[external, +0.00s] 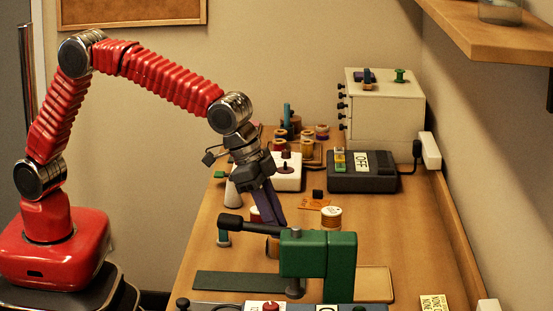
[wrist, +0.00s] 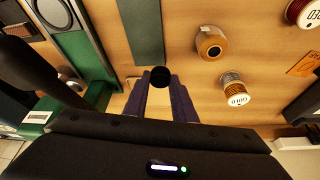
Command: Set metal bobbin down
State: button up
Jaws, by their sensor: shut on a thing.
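My gripper (wrist: 160,88) points down over the table, its dark purple fingers closed on a small dark round thing (wrist: 160,77). I take this as the metal bobbin; it looks nearly black end-on, and its metal surface cannot be made out. In the external view my gripper (external: 275,220) is just behind the green press (external: 318,254) and its black lever. The held thing cannot be made out there.
A gold-brown spool (wrist: 212,43) and a labelled spool (wrist: 234,92) stand right of the fingers in the wrist view. A dark green strip (wrist: 141,30) lies on the table. A dark box marked OFF (external: 362,171) and a pale cabinet (external: 385,110) stand farther back.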

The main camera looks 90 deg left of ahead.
send_over(275, 275)
jog(key=a, duration=0.1)
jog(key=shift+f, duration=2.5)
jog(key=shift+f, duration=2.5)
jog(key=o, duration=1)
jog(key=shift+f, duration=0.1)
jog(key=v, duration=1.2)
jog(key=shift+s, duration=0.15)
